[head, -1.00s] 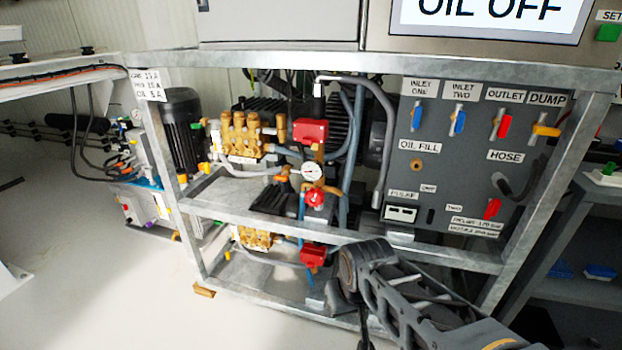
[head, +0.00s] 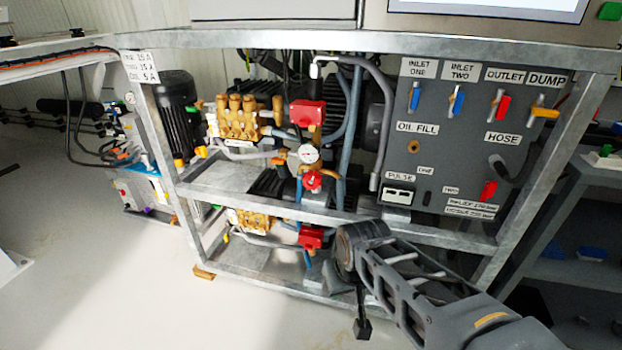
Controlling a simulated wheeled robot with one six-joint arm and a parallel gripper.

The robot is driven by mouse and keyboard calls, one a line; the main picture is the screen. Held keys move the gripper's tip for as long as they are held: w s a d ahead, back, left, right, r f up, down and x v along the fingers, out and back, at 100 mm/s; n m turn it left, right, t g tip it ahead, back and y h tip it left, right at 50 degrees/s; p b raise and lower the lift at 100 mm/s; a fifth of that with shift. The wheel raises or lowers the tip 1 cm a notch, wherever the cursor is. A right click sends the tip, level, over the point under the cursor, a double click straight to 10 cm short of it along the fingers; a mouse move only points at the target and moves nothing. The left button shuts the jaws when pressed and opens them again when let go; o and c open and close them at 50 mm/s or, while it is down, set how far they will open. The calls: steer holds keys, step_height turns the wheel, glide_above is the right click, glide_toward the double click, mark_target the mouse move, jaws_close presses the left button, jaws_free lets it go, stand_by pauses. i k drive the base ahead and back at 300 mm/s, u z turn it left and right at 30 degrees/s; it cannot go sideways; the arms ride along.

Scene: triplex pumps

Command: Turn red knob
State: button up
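A red knob (head: 312,181) sits just below a round white pressure gauge (head: 308,154) on the pump pipework, in the upper bay of the metal frame. A red handle (head: 488,190) also shows low on the grey panel at the right. My arm reaches in from the lower right, in front of the frame. A thin dark part hangs from its end to a small black block, which looks like my gripper (head: 362,328). It is low over the floor, well below the red knob and apart from it. Its fingers are too small to make out.
The metal frame's middle shelf rail (head: 330,218) runs between my gripper and the knob. The grey panel (head: 440,150) carries blue, red and orange valve levers. Brass pumps (head: 240,115) and red boxes (head: 307,113) crowd the bays. Open floor (head: 150,290) lies at the left.

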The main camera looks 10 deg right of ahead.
mark_target(312, 180)
steer(key=k, duration=1.25)
steer(key=u, duration=0.8)
steer(key=i, duration=1.1)
steer(key=z, duration=0.35)
